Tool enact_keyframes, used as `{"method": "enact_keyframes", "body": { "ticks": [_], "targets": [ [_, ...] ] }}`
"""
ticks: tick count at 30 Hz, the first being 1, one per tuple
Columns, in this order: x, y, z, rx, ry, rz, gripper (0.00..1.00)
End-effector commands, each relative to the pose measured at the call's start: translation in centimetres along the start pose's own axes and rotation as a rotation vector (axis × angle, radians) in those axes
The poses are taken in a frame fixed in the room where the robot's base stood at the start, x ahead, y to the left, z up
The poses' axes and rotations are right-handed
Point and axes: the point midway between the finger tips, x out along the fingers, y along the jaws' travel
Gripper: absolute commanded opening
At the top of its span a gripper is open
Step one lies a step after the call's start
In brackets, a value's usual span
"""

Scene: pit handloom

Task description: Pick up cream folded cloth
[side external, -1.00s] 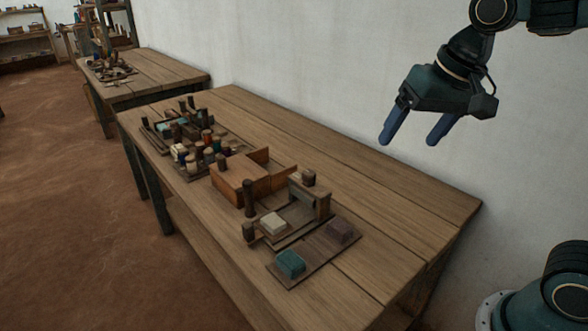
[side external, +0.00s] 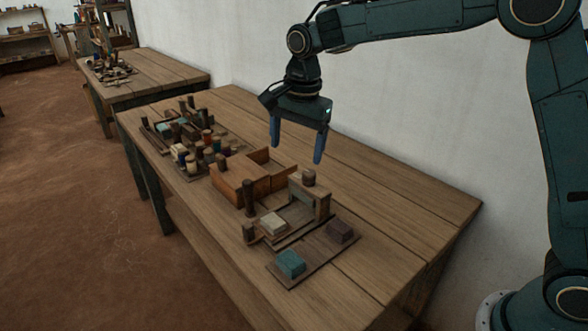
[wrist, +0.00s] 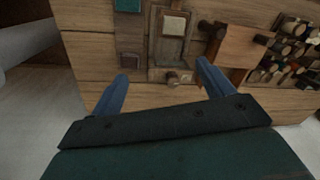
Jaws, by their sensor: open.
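The cream folded cloth (side external: 273,223) lies on the small wooden loom frame near the front edge of the table. It also shows near the top middle of the wrist view (wrist: 174,25). My gripper (side external: 297,154) is open and empty. Its blue fingers point down above the table, higher than the cloth and behind it in the side view. In the wrist view the fingertips (wrist: 162,70) are spread on either side of the frame's near end, and the cloth lies beyond them.
A teal folded cloth (side external: 290,263) and a dark brownish one (side external: 340,231) lie on a board beside the frame. Upright posts (side external: 249,197) stand close to the cream cloth. An orange-brown wooden box (side external: 233,183) and several spools (side external: 192,163) stand left. The table's right part is clear.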

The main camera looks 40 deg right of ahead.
Motion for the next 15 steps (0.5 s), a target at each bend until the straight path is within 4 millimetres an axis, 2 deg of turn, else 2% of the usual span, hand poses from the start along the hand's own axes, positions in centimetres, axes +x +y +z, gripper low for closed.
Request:
{"method": "enact_keyframes", "body": {
  "ticks": [3, 9, 15],
  "targets": [
    [2.7, -2.1, 0.6, 0.09, -0.005, 0.033, 0.8],
    [6.7, -4.7, 1.4, 0.236, -0.004, 0.078, 0.8],
    [9.1, -5.9, 1.9, 0.321, 0.0, 0.103, 0.8]
  ]
}}
